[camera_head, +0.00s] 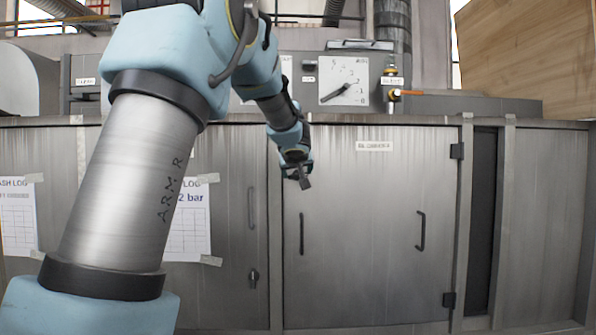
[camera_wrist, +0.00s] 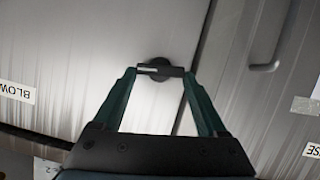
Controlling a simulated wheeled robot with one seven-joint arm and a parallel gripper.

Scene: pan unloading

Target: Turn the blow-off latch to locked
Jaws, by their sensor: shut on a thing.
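The blow-off latch (camera_wrist: 160,70) is a dark round knob with a short bar across it, on a grey metal door (camera_head: 370,230). The bar lies level across the wrist view, with a pale strip on its left part. My gripper (camera_wrist: 160,72) has its two green fingers on the two ends of this bar, shut on it. In the head view my gripper (camera_head: 301,181) is at the upper left of the door, and I cannot tell the latch apart from it. A label (camera_wrist: 17,91) beginning "BLOW" shows upside down in the wrist view.
The door has a dark upright handle (camera_head: 421,231) at right and another upright bar (camera_head: 302,233) below my gripper. The door to its left has a handle (camera_head: 251,208) and a lower latch (camera_head: 253,279). A gauge (camera_head: 344,80) and an orange-handled valve (camera_head: 405,93) sit above.

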